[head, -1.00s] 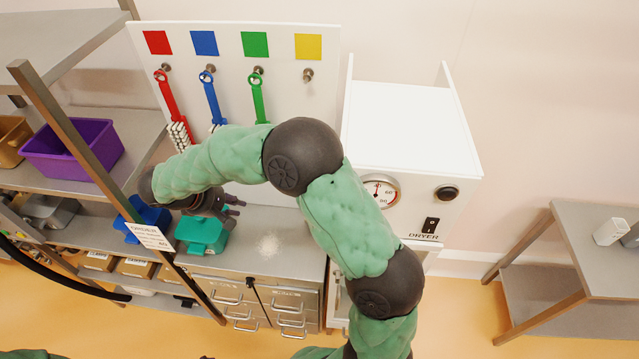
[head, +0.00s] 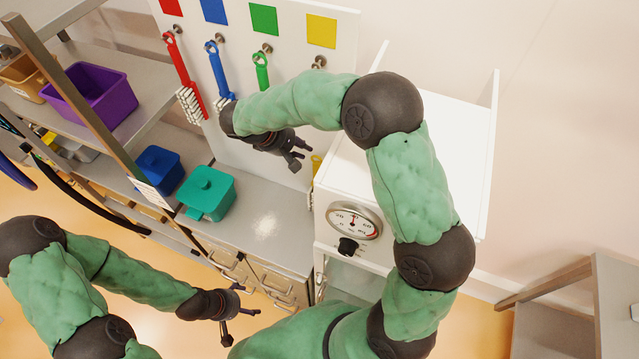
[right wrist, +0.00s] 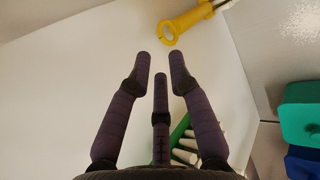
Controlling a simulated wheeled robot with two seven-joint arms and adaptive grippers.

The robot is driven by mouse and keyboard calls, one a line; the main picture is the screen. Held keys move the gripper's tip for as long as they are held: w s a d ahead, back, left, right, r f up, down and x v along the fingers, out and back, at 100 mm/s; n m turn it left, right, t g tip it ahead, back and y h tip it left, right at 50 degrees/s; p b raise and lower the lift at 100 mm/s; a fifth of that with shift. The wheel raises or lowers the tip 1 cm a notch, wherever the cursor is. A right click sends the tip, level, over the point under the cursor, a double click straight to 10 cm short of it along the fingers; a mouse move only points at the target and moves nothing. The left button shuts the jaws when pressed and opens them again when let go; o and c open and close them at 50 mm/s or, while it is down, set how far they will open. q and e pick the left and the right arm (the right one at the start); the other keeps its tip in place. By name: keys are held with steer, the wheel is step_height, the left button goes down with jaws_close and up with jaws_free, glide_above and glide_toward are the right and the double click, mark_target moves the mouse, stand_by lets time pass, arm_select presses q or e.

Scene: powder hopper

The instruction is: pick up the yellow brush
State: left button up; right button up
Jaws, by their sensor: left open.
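The yellow brush (right wrist: 182,26) shows at the top of the right wrist view, its ring end just beyond my fingertips, with pale bristles cut off by the frame edge. In the head view only a small yellow part (head: 317,163) shows, low between the white board and the dryer. My right gripper (head: 299,156) is open and empty in front of the board, close to that part; in its wrist view the fingers (right wrist: 161,64) are spread and apart from the brush. My left gripper (head: 243,310) is open and empty, low at the left, before the drawers.
Red (head: 180,75), blue (head: 217,72) and green (head: 261,72) brushes hang on the board (head: 335,100); the yellow-marked peg (head: 318,62) looks bare. Green (head: 207,190) and blue (head: 160,168) boxes stand left on the counter. The dryer (head: 470,150) stands right.

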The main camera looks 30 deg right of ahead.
mark_target(315, 156)
steer(key=p+x, duration=0.1)
steer(key=x, duration=0.7)
steer(key=shift+w+r+p, duration=0.1)
steer(key=shift+w+p, duration=0.15)
steer(key=shift+p, duration=0.1)
steer(key=shift+a, duration=0.1)
jaws_close()
